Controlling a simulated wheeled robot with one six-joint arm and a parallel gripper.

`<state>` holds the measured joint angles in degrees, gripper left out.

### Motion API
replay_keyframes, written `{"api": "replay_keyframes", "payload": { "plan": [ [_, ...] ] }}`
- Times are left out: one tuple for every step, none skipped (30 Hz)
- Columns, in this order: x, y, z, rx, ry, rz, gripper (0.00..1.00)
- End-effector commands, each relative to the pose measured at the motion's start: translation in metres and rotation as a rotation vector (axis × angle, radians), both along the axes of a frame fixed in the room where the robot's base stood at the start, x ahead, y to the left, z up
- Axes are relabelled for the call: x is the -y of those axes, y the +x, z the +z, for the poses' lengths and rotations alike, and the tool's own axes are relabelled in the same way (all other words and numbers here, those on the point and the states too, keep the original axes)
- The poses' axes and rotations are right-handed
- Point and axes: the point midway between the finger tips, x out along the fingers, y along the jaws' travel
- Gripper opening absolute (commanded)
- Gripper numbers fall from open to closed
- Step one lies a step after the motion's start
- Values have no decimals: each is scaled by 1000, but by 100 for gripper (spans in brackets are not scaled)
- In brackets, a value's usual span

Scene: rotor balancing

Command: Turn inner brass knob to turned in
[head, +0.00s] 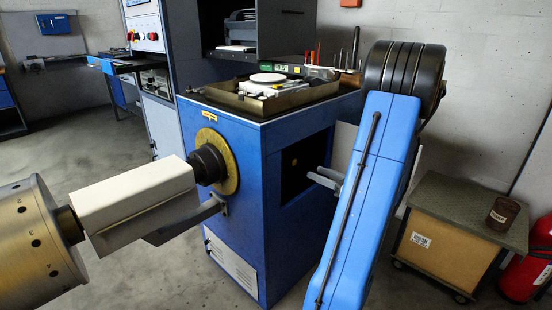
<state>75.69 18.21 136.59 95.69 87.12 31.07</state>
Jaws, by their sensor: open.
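A small round brass knob (295,162) shows inside the dark square opening in the right side of the blue cabinet (240,255). My gripper (314,174) is at the right edge of this opening, to the right of the knob and apart from it in the picture. Its two grey fingers are open, with nothing seen between them. My blue arm link hides the rest of the gripper. The depth between the fingers and the knob, and how far the knob is turned, cannot be told.
A brass disc (230,170) with a black hub, a white block (145,200) and a marked metal drum (35,245) project from the cabinet's left face. A tray (265,102) with parts tops the cabinet. A wheeled crate (440,251) and red extinguisher (525,260) stand at right.

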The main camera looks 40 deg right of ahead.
Motion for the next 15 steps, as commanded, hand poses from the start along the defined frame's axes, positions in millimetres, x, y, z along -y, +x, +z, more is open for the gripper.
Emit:
{"api": "replay_keyframes", "payload": {
  "plan": [
    [6,-3,-2,1,6,-17,45],
    [8,-4,-2,2,9,-23,45],
    [9,-4,-2,3,11,-27,45],
    [10,-3,-3,3,11,-28,45],
    [10,-1,-3,2,11,-29,45],
    [9,2,-3,3,11,-28,45],
    [9,5,-3,3,11,-27,45],
    [8,9,-3,2,11,-27,45],
    [7,13,-3,2,11,-26,45],
    [7,17,-3,2,11,-26,45],
    [6,22,-3,2,11,-25,45],
    [5,28,-3,2,11,-24,45],
    [5,32,-3,2,11,-25,45],
    [4,37,-3,2,10,-24,45],
    [3,43,-3,2,10,-24,45]
  ]
}}
